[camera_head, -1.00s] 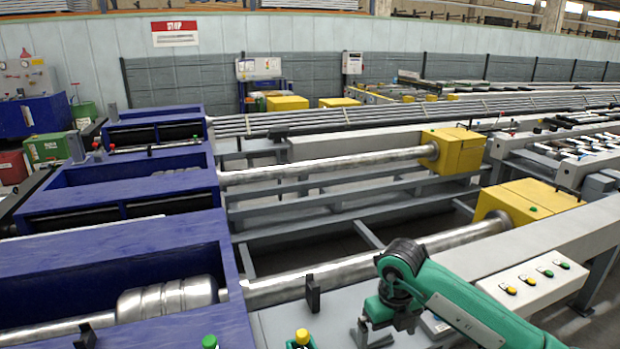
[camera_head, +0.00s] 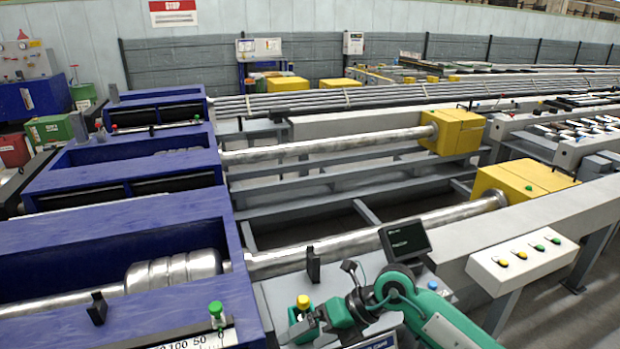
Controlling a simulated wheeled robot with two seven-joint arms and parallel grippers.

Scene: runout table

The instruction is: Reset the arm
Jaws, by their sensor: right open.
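My right arm, green with dark joints, comes in from the bottom right in the head view. Its gripper (camera_head: 318,326) is open, low over the grey table ledge (camera_head: 272,292), with nothing seen between its fingers. A green-topped button (camera_head: 216,308) stands to the left, by a ruler scale (camera_head: 200,342). My left gripper is not in view.
A small dark screen (camera_head: 405,240) stands behind my right arm. A white button box (camera_head: 522,262) is on the right. Blue machine housings (camera_head: 110,235) fill the left, with a steel bar (camera_head: 350,242) running to a yellow block (camera_head: 525,182). A dark upright post (camera_head: 313,265) stands near the arm.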

